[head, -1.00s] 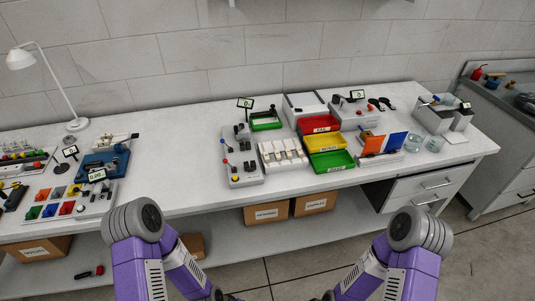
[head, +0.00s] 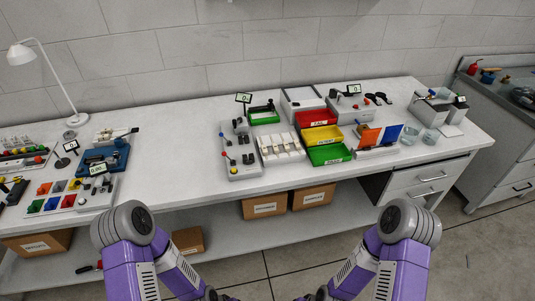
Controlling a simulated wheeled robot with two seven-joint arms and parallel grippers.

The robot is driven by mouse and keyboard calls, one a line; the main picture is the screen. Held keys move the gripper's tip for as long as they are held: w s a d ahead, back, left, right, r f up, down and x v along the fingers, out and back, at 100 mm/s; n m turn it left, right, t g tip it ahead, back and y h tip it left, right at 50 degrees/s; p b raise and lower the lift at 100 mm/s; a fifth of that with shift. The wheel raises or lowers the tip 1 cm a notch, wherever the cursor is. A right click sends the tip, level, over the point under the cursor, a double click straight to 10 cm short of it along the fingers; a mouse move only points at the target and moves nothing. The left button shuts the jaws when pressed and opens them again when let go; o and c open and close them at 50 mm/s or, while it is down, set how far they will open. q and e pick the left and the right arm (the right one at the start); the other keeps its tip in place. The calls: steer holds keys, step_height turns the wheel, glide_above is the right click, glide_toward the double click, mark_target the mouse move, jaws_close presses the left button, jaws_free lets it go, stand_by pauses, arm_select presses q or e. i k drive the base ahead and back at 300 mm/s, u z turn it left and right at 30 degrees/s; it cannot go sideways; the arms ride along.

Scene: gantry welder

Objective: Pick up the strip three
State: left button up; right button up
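A white rack (head: 281,158) stands near the middle of the bench and holds several pale strips side by side. They are small here, and I cannot read which one is strip three. My two purple arms come up from the bottom edge and bend inward and down. Only dark wrist parts show at the bottom edge. Both grippers are below the picture, so their fingers are hidden. Both arms are well apart from the rack, in front of the bench.
A grey station with knobs (head: 243,171) stands left of the rack. Red (head: 313,118), yellow (head: 322,137) and green (head: 328,154) bins stand to its right. A blue device (head: 104,159) and a colored-block tray (head: 97,199) are at left. The bench (head: 175,165) between is clear.

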mark_target(275, 148)
steer(key=u, duration=0.55)
steer(key=k, duration=1.25)
steer(key=z, duration=0.2)
steer(key=i, duration=0.8)
steer(key=z, duration=0.5)
steer(key=i, duration=1.05)
steer(key=u, duration=0.65)
